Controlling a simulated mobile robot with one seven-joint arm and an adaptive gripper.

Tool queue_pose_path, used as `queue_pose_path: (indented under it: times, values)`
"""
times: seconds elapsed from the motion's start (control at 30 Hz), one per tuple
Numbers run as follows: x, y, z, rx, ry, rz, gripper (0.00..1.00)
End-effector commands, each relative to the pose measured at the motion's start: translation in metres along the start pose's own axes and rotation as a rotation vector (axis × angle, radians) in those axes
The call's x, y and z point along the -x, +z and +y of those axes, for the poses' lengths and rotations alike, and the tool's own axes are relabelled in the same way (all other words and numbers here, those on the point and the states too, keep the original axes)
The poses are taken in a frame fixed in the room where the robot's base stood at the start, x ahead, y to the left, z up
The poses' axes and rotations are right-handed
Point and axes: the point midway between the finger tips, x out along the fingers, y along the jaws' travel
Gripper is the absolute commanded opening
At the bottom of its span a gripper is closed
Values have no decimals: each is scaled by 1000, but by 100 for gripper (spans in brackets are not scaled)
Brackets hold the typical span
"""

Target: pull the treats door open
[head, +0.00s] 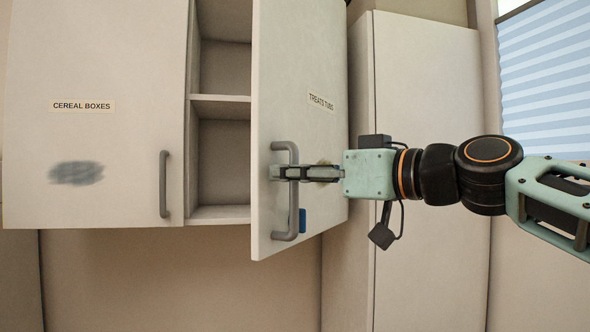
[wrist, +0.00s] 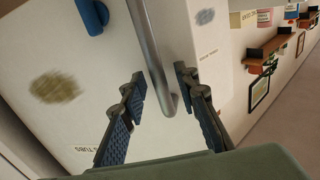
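The treats door (head: 300,80), labelled "TREATS TUBS", stands part open, swung out from the cabinet with its hinge side at the right. Its grey bar handle (head: 292,225) is upright near the door's free edge. My gripper (head: 280,173) reaches in from the right at the handle's upper middle. In the wrist view the handle (wrist: 150,50) passes between the two fingers (wrist: 160,92), which are spread apart. A gap shows on each side of the bar, so the fingers are around it and do not look clamped.
Shelf compartments (head: 222,150) show beside the open door. The cereal boxes door (head: 110,140) at the left is shut, with its own handle (head: 164,185). A tall cabinet (head: 425,90) stands behind my arm. A blue piece (head: 302,222) is on the treats door near the handle.

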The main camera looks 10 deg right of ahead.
Motion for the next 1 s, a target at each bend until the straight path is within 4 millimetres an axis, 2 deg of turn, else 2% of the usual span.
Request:
queue_pose_path:
  times: [0.23, 0.5, 0.87, 1.0]
  values:
    - [-1, 0, 0, 0, 0, 0, 28]
    - [0, 0, 0, 0, 0, 0, 0]
    - [0, 0, 0, 0, 0, 0, 0]
    - [6, 0, 3, 0, 1, 1, 0]
